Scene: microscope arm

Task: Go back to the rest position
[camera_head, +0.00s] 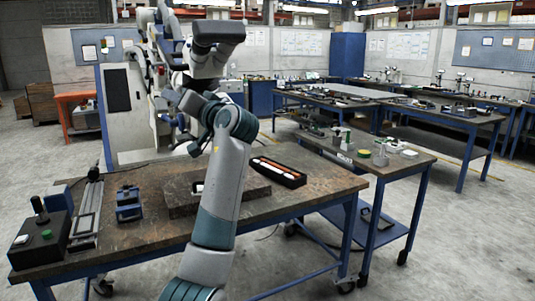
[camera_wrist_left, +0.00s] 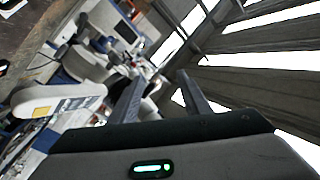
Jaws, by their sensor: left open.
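My left gripper (camera_wrist_left: 161,76) shows in the left wrist view, its two dark fingers apart with nothing between them. It points into open air, toward the tilted room and ceiling. In the head view, my grey and teal arm rises from the bottom middle over the workbench (camera_head: 120,235). Its far end overlaps a white machine with a tall column (camera_head: 126,105) behind the bench; the fingers cannot be made out there. A dark blocky part (camera_head: 218,32) sits at the top of this overlap, and I cannot tell whose it is. My right gripper is in neither view.
The near bench holds a black control box (camera_head: 42,232) with a green button, a narrow frame (camera_head: 87,215), a small blue device (camera_head: 129,204), a dark slab (camera_head: 255,188) partly behind my arm, and a black tray (camera_head: 278,172). More benches stand at right. Floor at lower right is clear.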

